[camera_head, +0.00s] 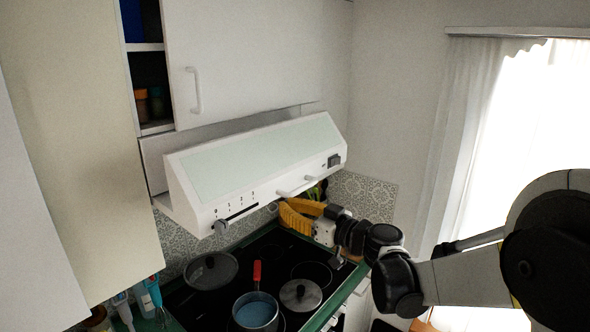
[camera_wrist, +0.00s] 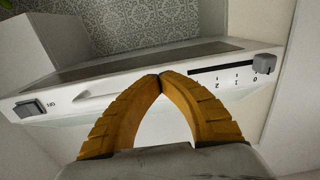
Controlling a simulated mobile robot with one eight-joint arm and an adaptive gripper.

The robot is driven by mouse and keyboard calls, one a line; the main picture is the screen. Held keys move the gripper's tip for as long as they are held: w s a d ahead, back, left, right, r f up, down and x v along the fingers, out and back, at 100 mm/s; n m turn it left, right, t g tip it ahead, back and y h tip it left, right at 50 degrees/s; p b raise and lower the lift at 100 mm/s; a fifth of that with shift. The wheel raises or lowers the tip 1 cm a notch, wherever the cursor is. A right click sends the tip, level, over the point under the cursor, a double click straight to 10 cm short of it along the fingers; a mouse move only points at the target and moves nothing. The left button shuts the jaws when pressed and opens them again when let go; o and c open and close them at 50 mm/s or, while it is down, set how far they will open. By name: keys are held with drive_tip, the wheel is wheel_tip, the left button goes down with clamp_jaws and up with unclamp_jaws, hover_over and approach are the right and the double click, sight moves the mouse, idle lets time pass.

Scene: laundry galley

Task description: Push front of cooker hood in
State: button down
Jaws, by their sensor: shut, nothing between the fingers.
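The cooker hood (camera_head: 256,165) is a white wedge with a pale glass-like slanted panel, fixed under the wall cupboard. Its front strip has a slider, numbers, a white handle and a dark switch (camera_head: 334,160). The hood stands out from the cupboard front. My gripper (camera_head: 284,207) has yellow fingers and is just below the front edge, near the handle. In the wrist view the hood (camera_wrist: 100,88) appears upside down. My gripper (camera_wrist: 160,78) has its fingertips together with nothing between them, in front of the control strip, left of the slider. Whether they touch the hood I cannot tell.
Below is a black hob (camera_head: 200,301) with a blue-filled pot (camera_head: 256,312), a lidded pan (camera_head: 300,295) and another lid (camera_head: 211,270). A white cupboard door (camera_head: 240,60) is above. Bottles (camera_head: 146,300) stand at the left. A bright curtained window (camera_head: 500,130) is at the right.

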sight(272, 200)
drive_tip(key=shift+w+a, duration=0.15)
drive_tip(key=shift+w+a, duration=0.45)
drive_tip(key=shift+a, duration=0.15)
drive_tip(key=shift+w+a, duration=0.1)
idle(0.5)
drive_tip(key=shift+b+x, duration=0.55)
drive_tip(key=shift+x, duration=2)
drive_tip(key=shift+w+a, duration=0.15)
drive_tip(key=shift+a, duration=0.05)
drive_tip(key=shift+x, duration=1.35)
drive_tip(key=shift+s+d+b, duration=0.3)
drive_tip(key=shift+d, duration=0.25)
drive_tip(key=shift+b+v, duration=0.3)
drive_tip(key=shift+v, duration=3.6)
